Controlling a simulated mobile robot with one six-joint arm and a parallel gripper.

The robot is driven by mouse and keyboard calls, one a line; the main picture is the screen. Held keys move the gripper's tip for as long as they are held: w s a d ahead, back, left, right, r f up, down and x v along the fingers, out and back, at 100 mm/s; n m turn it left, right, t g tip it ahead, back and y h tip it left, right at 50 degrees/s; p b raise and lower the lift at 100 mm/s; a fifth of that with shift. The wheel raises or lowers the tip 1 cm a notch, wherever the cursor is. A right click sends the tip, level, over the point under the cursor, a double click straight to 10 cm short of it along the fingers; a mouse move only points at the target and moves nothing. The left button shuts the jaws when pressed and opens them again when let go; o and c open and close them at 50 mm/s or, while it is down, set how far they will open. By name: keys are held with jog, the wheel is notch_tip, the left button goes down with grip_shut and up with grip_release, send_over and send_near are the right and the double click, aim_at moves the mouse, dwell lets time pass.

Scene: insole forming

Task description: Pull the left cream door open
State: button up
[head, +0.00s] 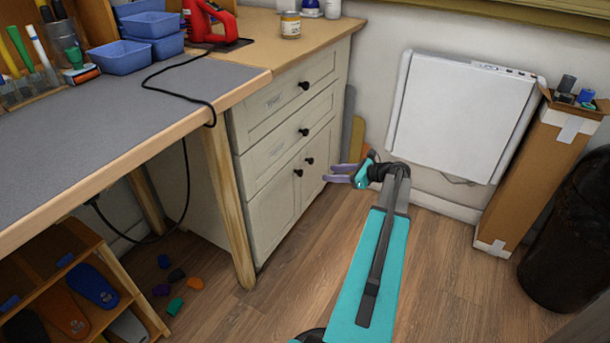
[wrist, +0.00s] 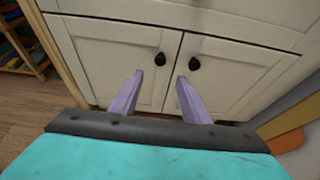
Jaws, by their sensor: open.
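The left cream door (head: 270,217) is shut, low in the cream cabinet, with a dark round knob (head: 298,172) near its upper right corner. The right cream door (head: 316,172) beside it is also shut, with its own dark knob (head: 310,160). My gripper (head: 328,173) has purple fingers and stands right of the doors in the head view. In the wrist view my gripper (wrist: 160,76) is open and empty. The left door's knob (wrist: 160,59) appears between and just beyond the fingertips, apart from them. The right door's knob (wrist: 195,63) appears just beyond the right fingertip.
Drawers (head: 300,95) sit above the doors. A workbench leg (head: 228,205) stands left of the cabinet. A white panel (head: 462,115) leans on the wall, with a cardboard box (head: 530,180) to its right. Small coloured pieces (head: 176,306) lie under the bench.

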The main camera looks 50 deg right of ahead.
aim_at(301, 174)
jog(key=shift+f, duration=0.1)
jog(key=b+x, duration=0.4)
jog(key=x, duration=0.9)
jog(key=shift+w+a+f, duration=0.15)
jog(key=shift+w, duration=0.1)
jog(key=shift+c, duration=0.3)
grip_shut()
jog(key=shift+a, duration=0.2)
